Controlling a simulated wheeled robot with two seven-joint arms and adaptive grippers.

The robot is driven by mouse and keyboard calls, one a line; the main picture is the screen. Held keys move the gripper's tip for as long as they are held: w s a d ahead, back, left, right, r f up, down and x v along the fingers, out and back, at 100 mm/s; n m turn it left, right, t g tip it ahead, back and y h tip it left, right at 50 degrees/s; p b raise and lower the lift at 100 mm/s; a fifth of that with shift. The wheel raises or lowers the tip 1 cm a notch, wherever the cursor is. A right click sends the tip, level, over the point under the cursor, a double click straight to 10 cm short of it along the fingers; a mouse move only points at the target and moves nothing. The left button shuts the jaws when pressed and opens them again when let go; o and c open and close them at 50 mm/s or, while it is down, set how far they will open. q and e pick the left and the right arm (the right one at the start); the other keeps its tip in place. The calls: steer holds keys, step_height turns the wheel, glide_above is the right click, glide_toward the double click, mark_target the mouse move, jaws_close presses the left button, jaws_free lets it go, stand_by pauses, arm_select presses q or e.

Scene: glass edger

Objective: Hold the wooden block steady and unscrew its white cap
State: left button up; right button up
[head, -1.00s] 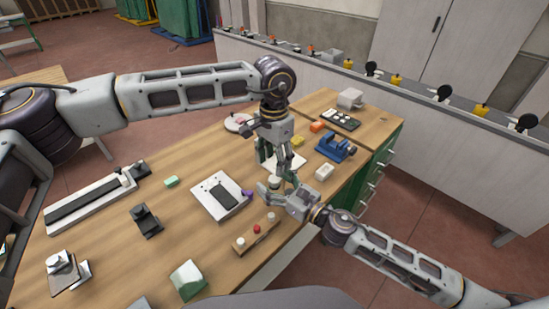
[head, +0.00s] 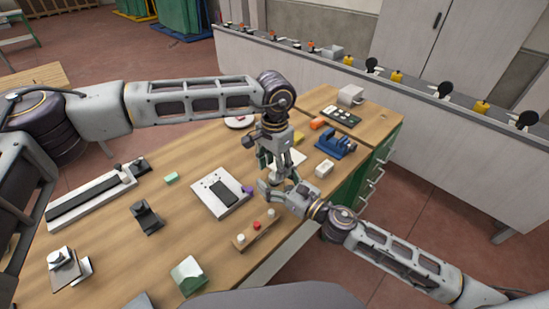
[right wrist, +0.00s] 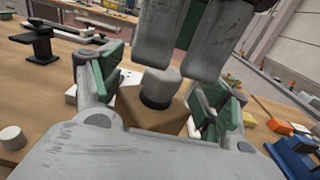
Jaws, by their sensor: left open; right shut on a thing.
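The wooden block (right wrist: 150,112) sits between the green-padded fingers of my right gripper (right wrist: 155,105), which is shut on it. The white cap (right wrist: 160,84) stands on top of the block, with a dark ring at its base. My left gripper (right wrist: 190,58) reaches down from above, open, its grey fingers close above and behind the cap; I cannot tell whether they touch it. In the head view, the left gripper (head: 281,170) hangs over the right gripper (head: 276,189) above the table. The block and cap are mostly hidden there by the fingers.
A white plate fixture (head: 212,203) with a purple knob is to the left. A blue vise (head: 337,144) and a small white block (head: 324,168) lie to the right. The table's front-left is partly free.

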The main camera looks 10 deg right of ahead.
mark_target(274, 175)
arm_select(q)
steer(key=shift+f, duration=2)
steer(key=c, duration=1.1)
steer(key=shift+n, duration=0.3)
